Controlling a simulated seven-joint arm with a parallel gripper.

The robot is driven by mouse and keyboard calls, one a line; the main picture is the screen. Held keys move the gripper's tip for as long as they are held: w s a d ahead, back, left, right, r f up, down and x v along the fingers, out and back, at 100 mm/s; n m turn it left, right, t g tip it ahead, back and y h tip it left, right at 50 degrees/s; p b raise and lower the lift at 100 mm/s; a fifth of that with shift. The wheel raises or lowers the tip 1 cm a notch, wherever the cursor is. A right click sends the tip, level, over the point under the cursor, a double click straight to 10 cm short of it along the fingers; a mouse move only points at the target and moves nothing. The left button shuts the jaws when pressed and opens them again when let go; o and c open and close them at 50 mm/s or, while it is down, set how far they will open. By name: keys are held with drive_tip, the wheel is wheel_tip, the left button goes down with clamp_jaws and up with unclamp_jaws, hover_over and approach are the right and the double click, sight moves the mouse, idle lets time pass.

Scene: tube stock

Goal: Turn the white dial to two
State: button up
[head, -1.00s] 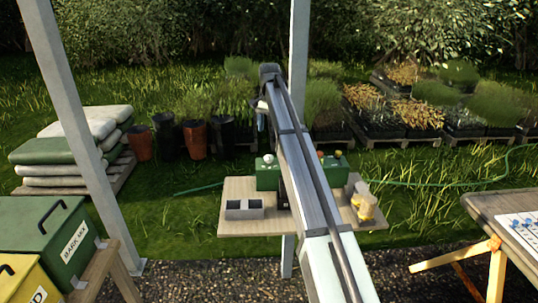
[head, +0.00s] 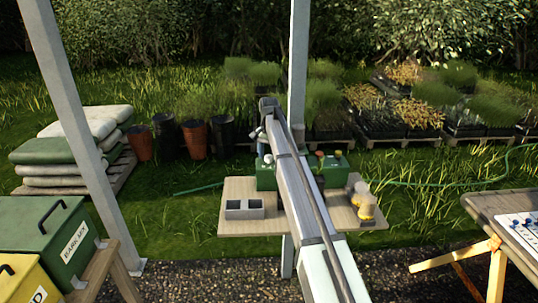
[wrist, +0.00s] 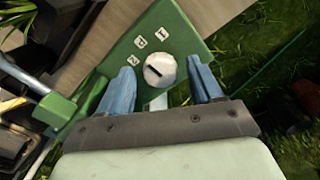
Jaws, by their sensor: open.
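The white dial (wrist: 160,70) sits on a green panel (wrist: 185,22) in the wrist view, with a short dark mark on its face. My gripper (wrist: 160,66) is open, with one blue finger on each side of the dial and a gap visible on both sides. In the head view my gripper (head: 262,146) is over the left end of the green box (head: 266,180), and the dial there is mostly hidden.
The wooden table (head: 235,190) also holds a grey two-compartment tray (head: 244,210) at left and yellow items (head: 365,205) at right. Red and green knobs (head: 329,154) stand on the box's right part. A grey post (head: 299,60) rises behind.

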drive_tip(key=shift+c, duration=0.5)
drive_tip(key=c, duration=1)
drive_tip(key=shift+o, duration=0.2)
drive_tip(key=n, duration=0.4)
drive_tip(key=shift+n, duration=2.1)
